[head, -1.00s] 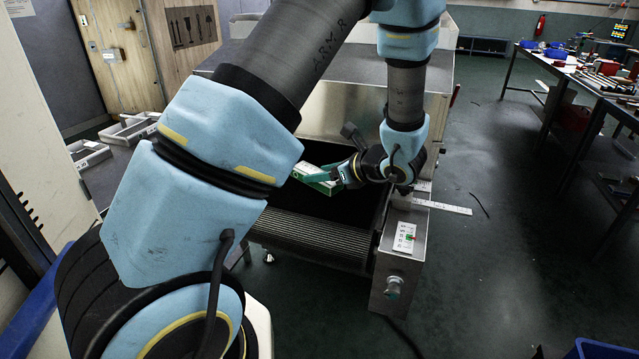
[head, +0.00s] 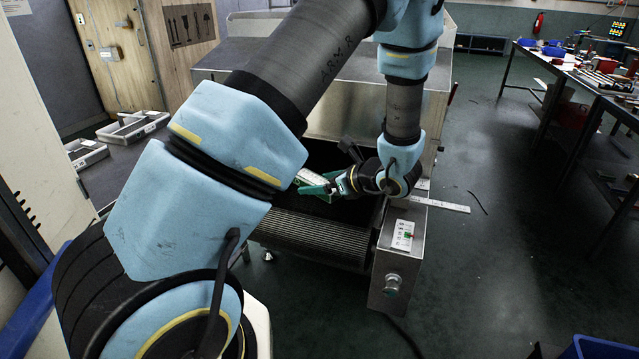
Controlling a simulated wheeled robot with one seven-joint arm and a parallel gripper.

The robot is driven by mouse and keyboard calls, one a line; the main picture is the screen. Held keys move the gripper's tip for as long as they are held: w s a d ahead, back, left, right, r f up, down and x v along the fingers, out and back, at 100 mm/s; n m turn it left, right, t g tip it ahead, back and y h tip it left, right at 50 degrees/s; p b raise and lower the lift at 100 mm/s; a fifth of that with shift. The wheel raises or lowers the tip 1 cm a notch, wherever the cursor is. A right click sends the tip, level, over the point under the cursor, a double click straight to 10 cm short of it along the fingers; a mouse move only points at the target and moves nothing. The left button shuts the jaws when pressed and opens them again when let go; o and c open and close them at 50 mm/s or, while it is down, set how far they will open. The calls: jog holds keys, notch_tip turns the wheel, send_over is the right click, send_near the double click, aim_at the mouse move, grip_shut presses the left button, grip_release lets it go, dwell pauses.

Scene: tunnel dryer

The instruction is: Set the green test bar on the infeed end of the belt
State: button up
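My gripper (head: 318,184) reaches in from the right above the infeed end of the belt (head: 315,230), its dark body and green fingers pointing left. The fingers are closed around the green test bar (head: 312,177), which shows as a small pale-topped piece between them. My fingers hide much of the bar. My arm covers the left side of the infeed.
The dryer's metal housing (head: 345,105) rises behind the gripper. A side rail with a control panel (head: 403,235) and a knob (head: 392,283) stands right of the belt. Grey trays (head: 133,127) lie on the left table. Workbenches (head: 590,85) are far right, with open floor between.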

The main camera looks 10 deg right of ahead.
jog(key=shift+r, duration=0.1)
jog(key=shift+s+d+r, duration=0.1)
jog(key=shift+d+r, duration=0.05)
jog(key=b+v, duration=0.1)
jog(key=v, duration=1)
jog(key=shift+s+d, duration=0.1)
jog(key=shift+s, duration=0.2)
jog(key=a+n+g, duration=0.1)
jog(key=a, duration=0.1)
jog(key=a+n+g, duration=0.1)
jog(key=a+n, duration=0.1)
jog(key=a, duration=0.1)
jog(key=a+n+g, duration=0.1)
jog(key=a, duration=0.2)
jog(key=shift+s+n+g+y, duration=0.15)
jog(key=shift+n+g+y, duration=0.15)
jog(key=shift+n+g, duration=0.1)
jog(key=s+a+r+n+g+h, duration=0.1)
jog(key=s+a+n+g+h, duration=0.1)
jog(key=a+n+h, duration=0.2)
jog(key=s+a+r+n+g+h, duration=0.1)
jog(key=a+n+h, duration=0.3)
jog(key=a+n, duration=0.7)
jog(key=s+n+g, duration=0.1)
jog(key=n, duration=0.6)
jog(key=shift+s+a, duration=0.2)
jog(key=shift+s, duration=0.05)
